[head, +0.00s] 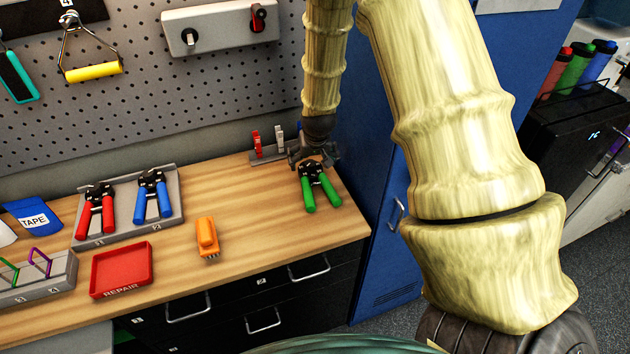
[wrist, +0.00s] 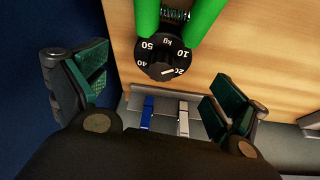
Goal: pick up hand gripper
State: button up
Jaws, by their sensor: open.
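A hand gripper with green handles and a black dial (head: 318,186) lies at the right end of the wooden bench. In the wrist view its dial (wrist: 163,57) shows kg numbers, and its green handles run out of the top of the picture. My gripper (head: 314,155) is just above and behind the dial end. In the wrist view my gripper (wrist: 158,88) has its two padded fingers wide apart, with nothing held between them. The dial is ahead of the gap, between the fingers' lines. Two more hand grippers, red (head: 96,212) and blue (head: 152,197), lie in a grey tray.
A grey holder (head: 262,158) with upright clips stands close behind the green hand gripper; it also shows in the wrist view (wrist: 135,103). An orange brush-like object (head: 207,237) and a red REPAIR tray (head: 121,270) are left. A blue cabinet (head: 372,150) borders the bench's right end.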

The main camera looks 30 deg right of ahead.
aim_at(311, 165)
jog(key=shift+p+x, duration=1.35)
jog(key=shift+x, duration=1)
jog(key=shift+a, duration=0.1)
jog(key=c, duration=1.2)
